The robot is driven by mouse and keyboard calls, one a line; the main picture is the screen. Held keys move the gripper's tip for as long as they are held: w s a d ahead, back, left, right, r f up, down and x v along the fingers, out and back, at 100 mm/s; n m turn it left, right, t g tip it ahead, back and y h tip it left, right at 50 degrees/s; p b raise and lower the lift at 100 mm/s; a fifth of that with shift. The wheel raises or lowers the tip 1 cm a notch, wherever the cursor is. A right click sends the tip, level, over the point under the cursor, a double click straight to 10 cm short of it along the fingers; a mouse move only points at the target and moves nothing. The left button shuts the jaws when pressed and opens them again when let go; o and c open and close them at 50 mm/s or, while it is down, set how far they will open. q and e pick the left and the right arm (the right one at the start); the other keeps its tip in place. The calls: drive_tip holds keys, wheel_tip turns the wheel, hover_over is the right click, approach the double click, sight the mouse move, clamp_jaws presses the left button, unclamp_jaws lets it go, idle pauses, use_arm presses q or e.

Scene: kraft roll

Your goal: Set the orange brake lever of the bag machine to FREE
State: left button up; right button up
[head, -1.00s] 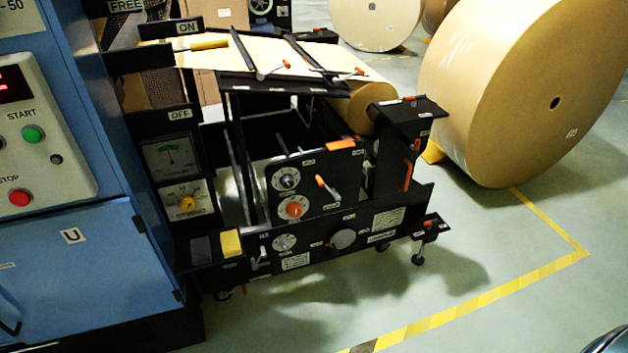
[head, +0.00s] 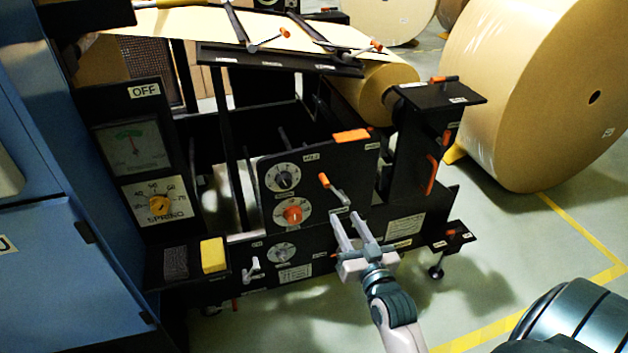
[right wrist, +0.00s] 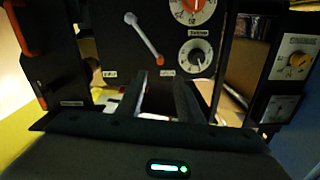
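The bag machine's black side panel (head: 270,225) stands in the middle of the head view. A lever with an orange knob and grey shaft (head: 331,187) is on it, right of two dials, its knob up and to the left. I take it for the brake lever; the small labels by it are too blurred to read. Its grey shaft also shows in the right wrist view (right wrist: 144,38). My right gripper (head: 348,216) is open and empty, its fingertips just below the lever and apart from it. My left gripper is not in view.
Nearby are an orange-pointer dial (head: 293,214), a grey dial (head: 283,177) and an orange block (head: 351,135). An orange handle (head: 431,174) is to the right. A large kraft roll (head: 530,90) stands behind.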

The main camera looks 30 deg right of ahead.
sight(325, 182)
drive_tip(key=shift+r, duration=0.2)
drive_tip(key=b+x, duration=0.1)
drive_tip(key=x, duration=1.6)
drive_tip(key=shift+w+d+f, duration=0.15)
drive_tip(key=shift+c, duration=0.6)
clamp_jaws()
